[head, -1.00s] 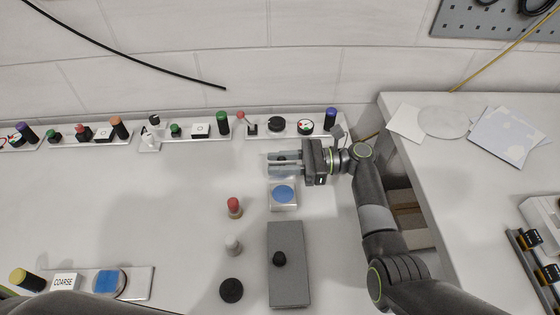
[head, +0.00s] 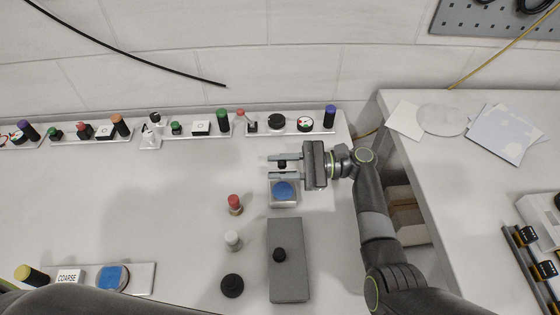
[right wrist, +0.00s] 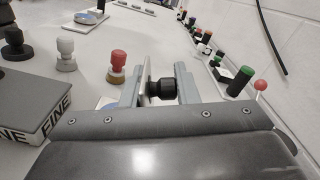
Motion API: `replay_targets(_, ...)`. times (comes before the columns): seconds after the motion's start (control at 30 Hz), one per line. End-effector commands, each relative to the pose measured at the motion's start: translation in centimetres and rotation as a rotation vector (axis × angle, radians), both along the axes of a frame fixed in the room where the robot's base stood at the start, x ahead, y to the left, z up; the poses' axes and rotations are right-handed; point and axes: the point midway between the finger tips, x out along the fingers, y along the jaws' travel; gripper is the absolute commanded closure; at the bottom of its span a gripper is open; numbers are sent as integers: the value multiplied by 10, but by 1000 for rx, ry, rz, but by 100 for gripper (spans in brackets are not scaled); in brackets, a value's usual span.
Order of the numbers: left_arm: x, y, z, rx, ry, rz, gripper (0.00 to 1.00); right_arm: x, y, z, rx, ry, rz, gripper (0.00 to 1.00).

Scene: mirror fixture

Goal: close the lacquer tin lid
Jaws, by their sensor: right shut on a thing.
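The lacquer tin (head: 283,203) is a small pale square box with a round blue patch inside, right of centre on the bench in the head view. Its lid (right wrist: 148,84) shows in the right wrist view as a thin pale plate, seen nearly edge-on and standing up, with a black knob (right wrist: 161,88) on its wall side. My right gripper (head: 283,166) is at the tin's far edge, shut on the lid, with the knob (head: 282,165) between its fingers. It also shows in the right wrist view (right wrist: 160,82). My left gripper is out of view.
A grey block (head: 289,275) with a black knob lies in front of the tin. A red-topped peg (head: 235,204), a white peg (head: 233,240) and a black knob (head: 232,286) stand to its left. Fixture strips (head: 292,124) line the wall.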

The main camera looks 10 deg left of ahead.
Motion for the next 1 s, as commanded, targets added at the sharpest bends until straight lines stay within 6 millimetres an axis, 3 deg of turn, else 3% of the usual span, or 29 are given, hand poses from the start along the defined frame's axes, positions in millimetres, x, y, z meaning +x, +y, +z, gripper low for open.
replay_targets(0.3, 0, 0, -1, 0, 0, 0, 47, -6, -1, 1, 31, -148, -1, 95)
replay_targets(0.87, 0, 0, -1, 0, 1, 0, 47, -8, -1, 1, 40, -184, -2, 95)
replay_targets(0.9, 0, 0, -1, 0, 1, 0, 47, -8, -1, 1, 40, -184, -2, 70)
replay_targets(1.0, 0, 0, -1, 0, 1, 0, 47, -8, -1, 1, 39, -182, -1, 57)
